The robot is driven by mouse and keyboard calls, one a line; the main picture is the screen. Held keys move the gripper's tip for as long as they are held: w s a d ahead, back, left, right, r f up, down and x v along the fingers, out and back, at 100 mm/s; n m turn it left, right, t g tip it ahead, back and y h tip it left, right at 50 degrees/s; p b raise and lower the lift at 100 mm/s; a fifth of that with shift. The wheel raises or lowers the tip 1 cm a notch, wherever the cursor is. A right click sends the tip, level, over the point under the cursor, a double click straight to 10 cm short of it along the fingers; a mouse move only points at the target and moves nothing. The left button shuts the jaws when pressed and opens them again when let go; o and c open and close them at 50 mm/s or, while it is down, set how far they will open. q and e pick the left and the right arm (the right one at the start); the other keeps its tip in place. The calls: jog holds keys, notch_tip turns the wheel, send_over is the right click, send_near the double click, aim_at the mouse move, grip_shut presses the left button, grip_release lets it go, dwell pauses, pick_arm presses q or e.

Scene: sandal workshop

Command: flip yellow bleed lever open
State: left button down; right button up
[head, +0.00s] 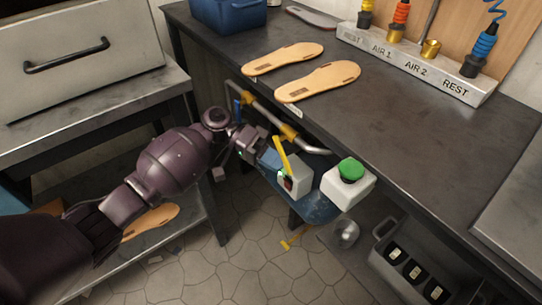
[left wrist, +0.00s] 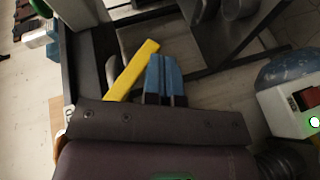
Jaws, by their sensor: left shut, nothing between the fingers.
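The yellow bleed lever (head: 282,155) is a flat bar by the pipe under the bench's front edge. It stands tilted in the head view, and its foot is near a white switch box (head: 297,176). In the left wrist view the lever (left wrist: 133,70) slants just left of my fingers. My left gripper (head: 269,158) is shut and empty, its blue fingertips (left wrist: 165,75) close beside the lever. I cannot tell whether they touch it. The lever's lower end is hidden in the wrist view. My right gripper is not in view.
A metal pipe (head: 262,115) with yellow fittings runs along the bench front. A white box with a green button (head: 351,169) stands right of the switch box. Two tan soles (head: 318,81) lie on the dark bench (head: 420,140). A grey bin (head: 410,270) is below right.

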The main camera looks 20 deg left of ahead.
aim_at(286, 165)
pick_arm(q)
jog(key=h, duration=0.1)
jog(key=s+d+n+g+h+b, duration=0.1)
jog(key=h, duration=0.2)
jog(key=shift+s+d+r+n+g, duration=0.2)
jog(key=shift+d+n+g, duration=0.1)
jog(key=shift+d+n, duration=0.1)
jog(key=h, duration=0.1)
jog(key=r+n+h+b, duration=0.1)
jog(key=h, duration=0.1)
jog(key=s+d+n+h, duration=0.1)
jog(key=shift+r+h, duration=0.3)
jog(key=shift+r, duration=0.05)
jog(key=shift+d+r+n, duration=0.1)
jog(key=shift+r+n, duration=0.05)
jog(key=shift+n, duration=0.25)
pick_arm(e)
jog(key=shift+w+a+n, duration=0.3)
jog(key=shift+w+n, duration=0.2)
pick_arm(q)
jog(key=shift+h, duration=0.3)
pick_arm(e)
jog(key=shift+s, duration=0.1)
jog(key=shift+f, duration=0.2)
